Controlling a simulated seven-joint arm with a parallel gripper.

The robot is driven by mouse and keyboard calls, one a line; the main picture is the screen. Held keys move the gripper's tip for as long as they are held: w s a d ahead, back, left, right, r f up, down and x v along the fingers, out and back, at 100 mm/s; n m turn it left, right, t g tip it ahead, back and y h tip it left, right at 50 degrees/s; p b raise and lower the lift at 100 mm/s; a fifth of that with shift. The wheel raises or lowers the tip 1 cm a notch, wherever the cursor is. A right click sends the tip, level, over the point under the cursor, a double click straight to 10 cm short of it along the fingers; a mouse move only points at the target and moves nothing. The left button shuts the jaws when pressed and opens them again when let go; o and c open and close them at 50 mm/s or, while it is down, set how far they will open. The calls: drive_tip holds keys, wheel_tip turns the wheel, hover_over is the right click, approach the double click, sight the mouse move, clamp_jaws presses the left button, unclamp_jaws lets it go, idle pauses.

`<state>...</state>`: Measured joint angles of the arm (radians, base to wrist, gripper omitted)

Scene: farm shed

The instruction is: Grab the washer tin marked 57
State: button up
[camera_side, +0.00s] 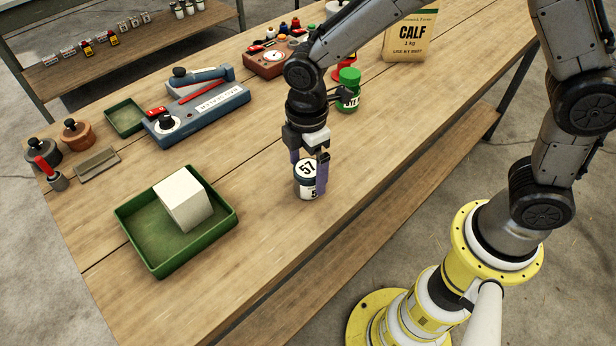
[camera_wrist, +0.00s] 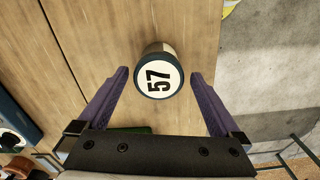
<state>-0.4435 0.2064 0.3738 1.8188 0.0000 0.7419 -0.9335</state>
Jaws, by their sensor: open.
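The washer tin marked 57 (camera_side: 306,190) stands upright on the wooden bench, with a white lid and a dark-rimmed label. In the wrist view its round lid (camera_wrist: 158,78) shows the number 57. My gripper (camera_side: 308,172) is just above and around the tin in the side view. In the wrist view my gripper (camera_wrist: 159,82) is open, with one purple finger on each side of the tin and a visible gap on both sides. One finger hides part of the tin in the side view.
A green tray (camera_side: 140,248) with a white block (camera_side: 184,200) stands to the left.

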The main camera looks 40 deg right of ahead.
sight(307, 168)
drive_tip(key=shift+d+f, duration=0.1)
drive_tip(key=shift+f, duration=1.75)
drive_tip(key=c, duration=1.4)
drive_tip(key=shift+c, duration=0.2)
drive_tip(key=shift+w+r, duration=0.1)
drive_tip(key=shift+r, duration=0.05)
